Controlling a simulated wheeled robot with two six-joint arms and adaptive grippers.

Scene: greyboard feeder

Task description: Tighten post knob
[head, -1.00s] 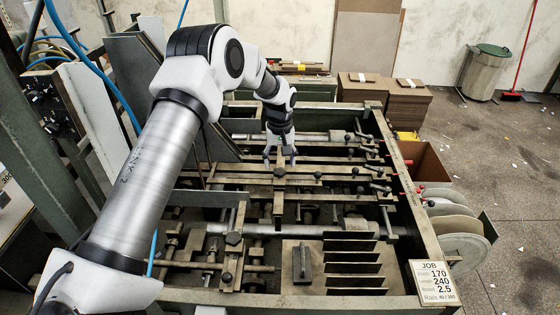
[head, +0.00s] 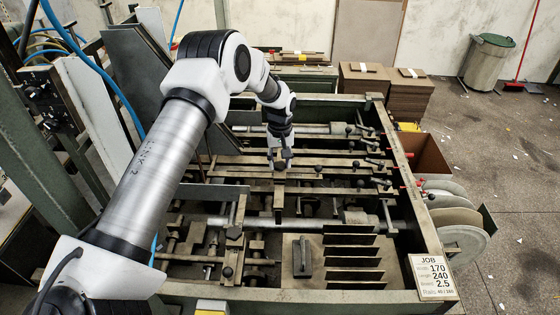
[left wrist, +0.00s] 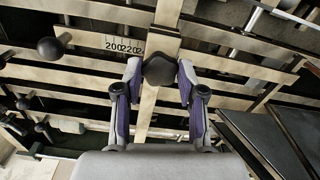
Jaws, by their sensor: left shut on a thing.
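The dark post knob (left wrist: 159,70) sits between the fingertips of my left gripper (left wrist: 159,74) in the left wrist view. The fingers are shut on it from both sides. In the head view my left gripper (head: 280,156) points down over the middle of the feeder frame, and its fingers partly hide the knob. The knob stands above a metal cross bar (head: 279,199) that runs front to back over the long rails. A number scale (left wrist: 125,47) lies beside the knob in the left wrist view. My right gripper is not in view.
Several other black knobs and handles stand on the rails to the right, such as one knob (head: 318,168). Upright dark plates (head: 350,252) stand at the front. A job card (head: 433,277) is at the front right corner. Board stacks (head: 372,85) stand behind.

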